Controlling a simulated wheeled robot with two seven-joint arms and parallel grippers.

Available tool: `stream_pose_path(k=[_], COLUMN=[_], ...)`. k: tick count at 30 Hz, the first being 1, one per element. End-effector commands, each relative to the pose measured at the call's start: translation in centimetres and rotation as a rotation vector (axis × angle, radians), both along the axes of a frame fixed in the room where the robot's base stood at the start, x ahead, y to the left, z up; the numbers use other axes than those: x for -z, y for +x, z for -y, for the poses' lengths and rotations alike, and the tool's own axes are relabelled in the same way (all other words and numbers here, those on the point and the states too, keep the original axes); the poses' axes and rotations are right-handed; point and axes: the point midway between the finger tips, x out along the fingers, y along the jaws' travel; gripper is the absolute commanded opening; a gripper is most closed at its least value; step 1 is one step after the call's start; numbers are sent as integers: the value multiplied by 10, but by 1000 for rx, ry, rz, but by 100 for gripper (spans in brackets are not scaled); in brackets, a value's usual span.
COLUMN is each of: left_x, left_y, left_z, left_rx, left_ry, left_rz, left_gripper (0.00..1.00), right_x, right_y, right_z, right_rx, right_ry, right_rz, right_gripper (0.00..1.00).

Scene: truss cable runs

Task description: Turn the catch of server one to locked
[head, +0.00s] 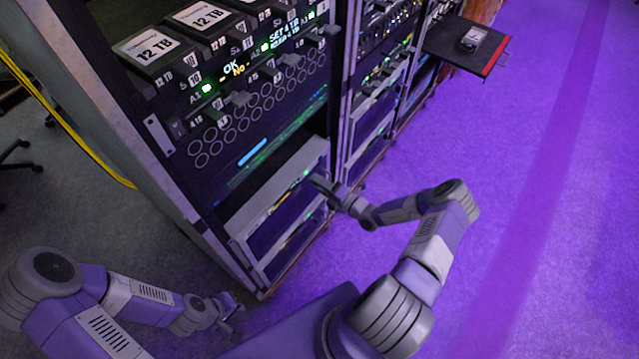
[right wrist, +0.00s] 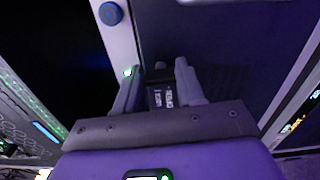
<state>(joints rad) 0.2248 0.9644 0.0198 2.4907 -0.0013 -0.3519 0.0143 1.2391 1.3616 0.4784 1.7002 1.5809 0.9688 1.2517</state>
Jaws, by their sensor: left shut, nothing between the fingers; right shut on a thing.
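Server one appears to be the low unit in the near rack, with a light frame (head: 238,243) and dark front panels. My right gripper (head: 328,188) is at the right end of its front. In the right wrist view, my right gripper (right wrist: 160,85) is shut on a small dark part with pale lettering (right wrist: 164,97), which looks like the catch. The lettering is too small to read, and I cannot tell which way the catch is turned. A small green light (right wrist: 128,72) glows beside the left finger. My left gripper (head: 232,314) is shut and empty, low in front of the rack.
Drive boxes marked 12 TB (head: 150,42) lie in the upper part of the near rack. More racks (head: 375,95) stand beyond it. A dark shelf with a red edge (head: 466,45) juts out at the upper right. The purple floor (head: 540,200) at right is clear.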

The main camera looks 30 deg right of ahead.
Motion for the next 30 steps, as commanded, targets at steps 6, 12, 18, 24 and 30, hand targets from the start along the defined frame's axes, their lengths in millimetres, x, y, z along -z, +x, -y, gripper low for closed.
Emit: stream_pose_path(k=[6, 12, 18, 24, 30], left_x=[1, 1, 1, 1, 1], left_y=[0, 0, 0, 0, 0], left_z=[0, 0, 0, 0, 0], left_rx=[0, 0, 0, 0, 0], left_ry=[0, 0, 0, 0, 0], left_rz=[0, 0, 0, 0, 0], left_gripper=[0, 0, 0, 0, 0], right_x=[1, 1, 1, 1, 1], right_y=[0, 0, 0, 0, 0], right_z=[-1, -1, -1, -1, -1], right_rx=[-1, -1, -1, -2, -1], right_ry=[69, 92, 95, 95, 93], right_rz=[-31, -40, -40, -40, -40], right_gripper=[8, 8, 8, 43, 64])
